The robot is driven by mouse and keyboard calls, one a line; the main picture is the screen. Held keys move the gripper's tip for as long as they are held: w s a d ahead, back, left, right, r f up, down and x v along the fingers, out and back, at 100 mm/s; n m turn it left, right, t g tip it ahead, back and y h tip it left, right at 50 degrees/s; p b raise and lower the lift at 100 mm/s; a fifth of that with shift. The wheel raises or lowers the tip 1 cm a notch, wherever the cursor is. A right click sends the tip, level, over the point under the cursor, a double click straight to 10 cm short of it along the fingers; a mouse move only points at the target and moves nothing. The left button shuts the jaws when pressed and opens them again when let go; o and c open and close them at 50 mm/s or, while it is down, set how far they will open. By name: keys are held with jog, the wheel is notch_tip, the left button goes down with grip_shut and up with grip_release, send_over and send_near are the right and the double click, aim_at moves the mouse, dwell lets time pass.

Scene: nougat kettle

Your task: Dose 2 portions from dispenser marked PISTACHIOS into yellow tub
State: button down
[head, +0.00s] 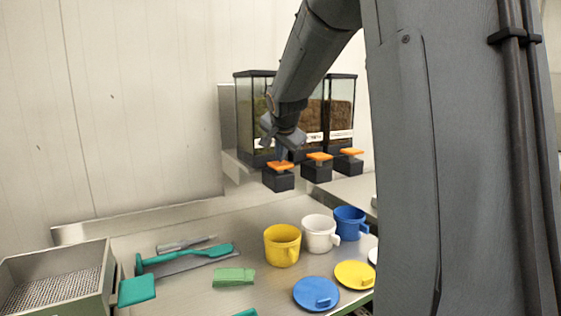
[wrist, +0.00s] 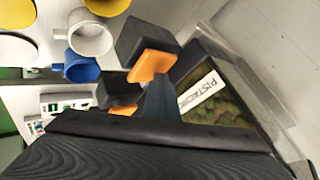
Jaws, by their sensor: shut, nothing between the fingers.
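The PISTACHIOS dispenser (wrist: 222,97) shows its label and greenish contents in the wrist view. It appears to be the leftmost of the wall dispensers (head: 256,125) in the head view, where its label is hidden. Its orange push plate (head: 281,166) sits on a black outlet block and also shows in the wrist view (wrist: 152,66). My gripper (head: 284,154) is shut and empty, with its fingertips (wrist: 158,88) at that plate; I cannot tell whether they touch it. The yellow tub (head: 281,246) stands upright on the counter below, open on top, contents not visible.
A white cup (head: 319,234) and a blue cup (head: 350,222) stand right of the tub. Blue (head: 316,294) and yellow (head: 355,274) lids lie in front. Teal tools (head: 190,256), a green block (head: 234,277) and a metal tray (head: 55,280) are at the left. Other orange plates (head: 319,157) adjoin.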

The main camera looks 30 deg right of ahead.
aim_at(281, 164)
jog(key=shift+r+p, duration=0.45)
jog(key=shift+r, duration=0.6)
notch_tip(281, 164, up, 5)
jog(key=p, duration=0.2)
jog(key=shift+p, duration=0.3)
dwell(0.9)
